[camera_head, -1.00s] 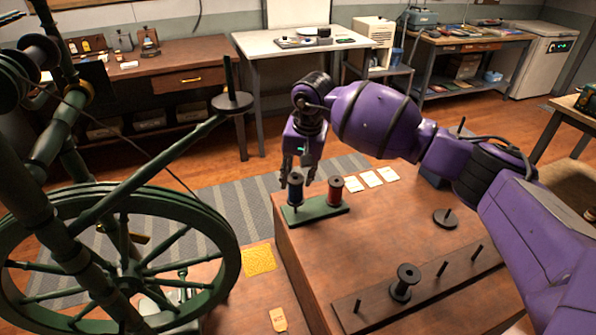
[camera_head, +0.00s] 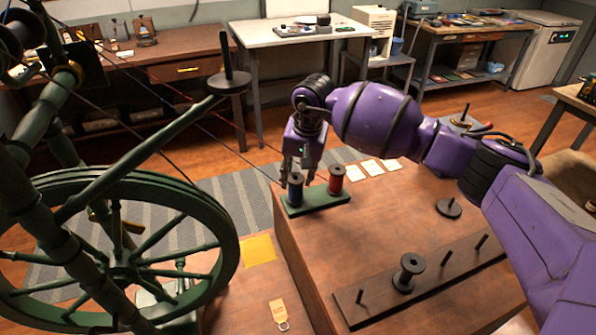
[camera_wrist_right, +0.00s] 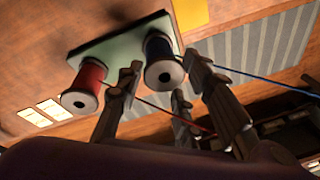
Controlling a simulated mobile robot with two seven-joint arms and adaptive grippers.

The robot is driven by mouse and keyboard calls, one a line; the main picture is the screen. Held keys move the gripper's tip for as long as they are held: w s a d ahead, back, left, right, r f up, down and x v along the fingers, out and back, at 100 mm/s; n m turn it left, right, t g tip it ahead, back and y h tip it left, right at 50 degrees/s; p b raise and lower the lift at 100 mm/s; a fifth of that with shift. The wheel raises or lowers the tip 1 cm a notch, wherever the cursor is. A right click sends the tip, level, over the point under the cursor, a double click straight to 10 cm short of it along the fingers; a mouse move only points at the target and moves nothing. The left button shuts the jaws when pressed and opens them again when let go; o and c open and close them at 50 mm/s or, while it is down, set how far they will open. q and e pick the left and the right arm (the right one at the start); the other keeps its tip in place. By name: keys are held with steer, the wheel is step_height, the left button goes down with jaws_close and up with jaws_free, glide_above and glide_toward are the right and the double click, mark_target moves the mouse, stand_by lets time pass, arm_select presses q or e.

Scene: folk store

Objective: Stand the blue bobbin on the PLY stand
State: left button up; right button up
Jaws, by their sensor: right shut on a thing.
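The blue bobbin (camera_head: 295,187) stands upright at the left end of a small green stand (camera_head: 319,202); a red bobbin (camera_head: 336,180) stands at its right end. No PLY lettering is legible on the stand. My right gripper (camera_head: 298,166) points down at the blue bobbin from above. In the right wrist view the fingers (camera_wrist_right: 165,78) lie on either side of the blue bobbin (camera_wrist_right: 160,62), shut on it. The red bobbin (camera_wrist_right: 84,88) is beside one finger, apart from the grip. The bobbin's lower end is partly hidden. My left gripper is out of view.
A green spinning wheel (camera_head: 205,232) stands at left. Blue and red threads run from it towards the bobbins. A dark peg board (camera_head: 432,281) with a black bobbin (camera_head: 408,272) lies at the front; a round single-peg base (camera_head: 449,208) stands behind. Bare tabletop lies between.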

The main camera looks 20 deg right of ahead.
steer(key=shift+f, duration=0.1)
steer(key=o, duration=1.2)
steer(key=v, duration=1.2)
